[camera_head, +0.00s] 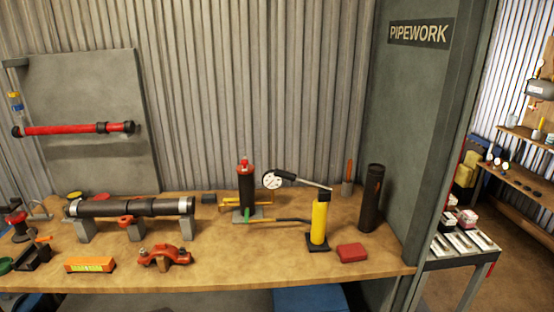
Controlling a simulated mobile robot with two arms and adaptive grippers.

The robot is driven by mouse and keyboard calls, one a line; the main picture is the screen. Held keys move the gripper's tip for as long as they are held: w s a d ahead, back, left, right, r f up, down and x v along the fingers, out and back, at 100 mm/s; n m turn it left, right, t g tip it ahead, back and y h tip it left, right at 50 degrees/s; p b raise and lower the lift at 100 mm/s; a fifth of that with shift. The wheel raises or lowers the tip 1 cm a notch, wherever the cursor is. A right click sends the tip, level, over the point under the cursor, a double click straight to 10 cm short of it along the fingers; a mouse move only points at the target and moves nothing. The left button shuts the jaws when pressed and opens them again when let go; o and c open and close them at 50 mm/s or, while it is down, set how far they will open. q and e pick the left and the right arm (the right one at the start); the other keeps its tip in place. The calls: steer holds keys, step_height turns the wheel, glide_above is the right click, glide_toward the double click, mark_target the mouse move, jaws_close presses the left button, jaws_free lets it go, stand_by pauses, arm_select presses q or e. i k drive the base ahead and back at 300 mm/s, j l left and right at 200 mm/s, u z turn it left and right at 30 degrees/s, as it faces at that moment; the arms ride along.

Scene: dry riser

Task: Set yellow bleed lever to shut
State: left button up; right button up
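I cannot tell for certain which part is the yellow bleed lever. A small yellow part (14,95) with a blue part (15,107) below it shows at the left edge of a grey wall panel (90,75), above the left end of a red pipe (75,129). Its lever position is too small to read. Other yellow things are on the bench: a flat yellow piece (74,196) at the left, behind a dark pipe, and an upright yellow cylinder (319,220) with a black base. Neither gripper shows in the head view.
The wooden bench (220,266) holds a dark pipe (135,207) on grey stands, a red clamp (165,256), an orange level (89,265), a dial gauge (272,180), a red-topped black cylinder (246,190), a dark upright tube (372,198) and a red block (352,252). Its front middle is clear.

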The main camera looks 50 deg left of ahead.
mark_target(225, 200)
steer(key=u, duration=1.95)
steer(key=i+j, duration=0.1)
steer(key=i, duration=0.25)
steer(key=i+j, duration=0.1)
steer(key=i, duration=0.3)
